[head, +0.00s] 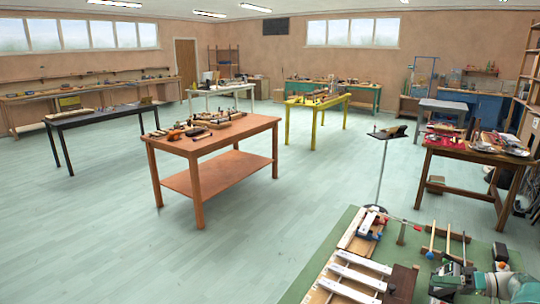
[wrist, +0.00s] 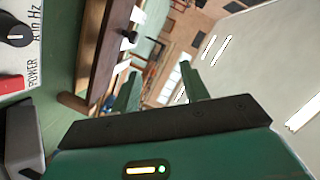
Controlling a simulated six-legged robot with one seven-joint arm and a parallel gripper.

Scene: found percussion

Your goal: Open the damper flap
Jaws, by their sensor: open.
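I cannot pick out the damper flap for certain in either view. A wooden frame with white bars (head: 350,276) lies on the green mat at the lower right of the head view. Just behind it is a small wooden mount (head: 367,222) with a thin rod ending in a red tip (head: 417,226). My gripper (wrist: 158,82) is open in the wrist view, its two green fingers apart with nothing between them. In the head view my green arm is at the lower right corner, beside the white-barred frame.
A box with a black knob (wrist: 15,36) and a red power switch (wrist: 11,84) is at the left of the wrist view. Wooden rods (head: 447,243) stand behind my arm. A thin stand (head: 381,170) rises behind the mat (head: 328,254). An orange table (head: 240,131) stands farther back, with open floor around it.

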